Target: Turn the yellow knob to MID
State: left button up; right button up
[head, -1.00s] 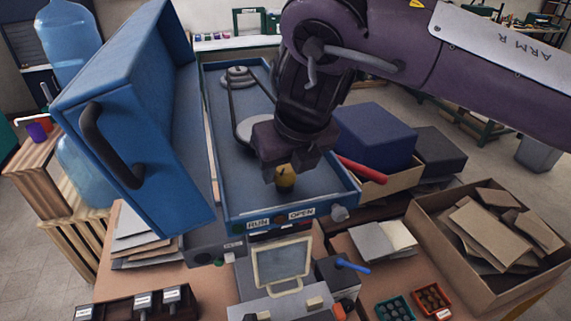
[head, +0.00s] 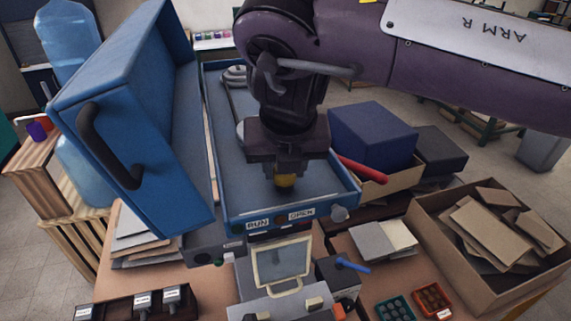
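The yellow knob (head: 285,181) stands on the floor of the open blue box, near its front wall. Only its lower part shows beneath my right gripper (head: 287,172), which points straight down over it. The fingers hide the top of the knob and any pointer or MID mark. I cannot tell whether the fingers are closed on the knob or only around it. My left gripper is not in view.
The blue box (head: 235,200) has its lid (head: 150,120) swung open on the left. A red handle (head: 362,170) sticks out at its right. RUN and OPEN labels (head: 300,214) are on the front. A carton of cardboard (head: 440,262) stands at right.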

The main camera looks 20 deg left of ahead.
jog(key=shift+m+h, duration=0.5)
jog(key=shift+m, duration=0.8)
jog(key=shift+a, duration=0.1)
jog(key=o, duration=1)
jog(key=shift+s+r, duration=0.15)
jog(key=shift+r, duration=0.35)
jog(key=b+v, duration=0.1)
jog(key=v, duration=0.5)
jog(key=shift+s+r+b, duration=0.3)
jog(key=shift+r+b, duration=0.05)
jog(key=shift+f, duration=0.1)
